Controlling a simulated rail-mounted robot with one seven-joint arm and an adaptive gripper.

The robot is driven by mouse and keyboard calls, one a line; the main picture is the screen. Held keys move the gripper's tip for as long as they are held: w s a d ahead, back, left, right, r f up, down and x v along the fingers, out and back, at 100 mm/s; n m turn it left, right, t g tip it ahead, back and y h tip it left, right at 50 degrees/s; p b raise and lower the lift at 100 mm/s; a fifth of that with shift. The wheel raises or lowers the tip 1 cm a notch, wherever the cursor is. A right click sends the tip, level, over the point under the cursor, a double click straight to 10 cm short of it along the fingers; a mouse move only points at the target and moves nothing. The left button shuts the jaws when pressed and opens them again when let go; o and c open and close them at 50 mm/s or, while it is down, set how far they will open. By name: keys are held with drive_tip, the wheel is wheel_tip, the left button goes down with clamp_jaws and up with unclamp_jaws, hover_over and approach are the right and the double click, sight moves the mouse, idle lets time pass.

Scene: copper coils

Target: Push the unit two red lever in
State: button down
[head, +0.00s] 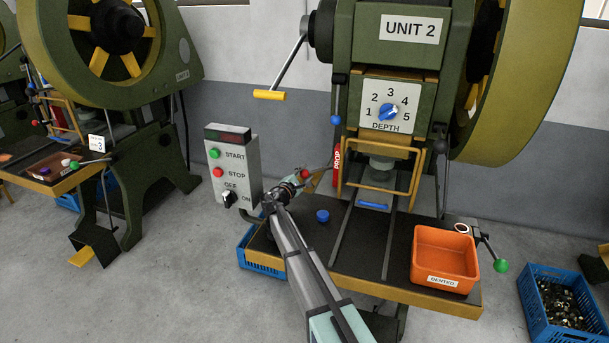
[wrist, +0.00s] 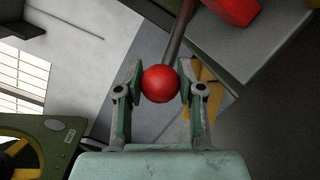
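The unit two red lever has a round red ball knob (head: 305,173) on a thin dark rod, at the left side of the press beside the red prop. In the wrist view the knob (wrist: 160,84) sits between my two fingertips, and its rod runs up and away to the right. My gripper (head: 292,184) reaches the knob from the front left; it also shows in the wrist view (wrist: 161,90). My gripper partly hides the lever area in the head view.
The control box (head: 232,165) stands left of my gripper. The red prop (head: 337,165) and yellow guard frame (head: 408,175) are close on the right. A blue cap (head: 322,215) lies on the press table, with an orange bin (head: 445,250) at its right.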

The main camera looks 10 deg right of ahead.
sight(325, 169)
drive_tip(key=s+d+b, duration=0.1)
drive_tip(key=d+b, duration=0.1)
drive_tip(key=d, duration=0.1)
drive_tip(key=s+d+b, duration=0.1)
drive_tip(key=d, duration=0.1)
drive_tip(key=shift+s+f, duration=0.1)
drive_tip(key=shift+s, duration=0.25)
drive_tip(key=c, duration=0.7)
unclamp_jaws()
drive_tip(key=shift+d, duration=0.1)
drive_tip(key=shift+s+a, duration=0.1)
drive_tip(key=shift+a, duration=0.1)
drive_tip(key=v, duration=1.1)
drive_tip(key=shift+s+a, duration=0.25)
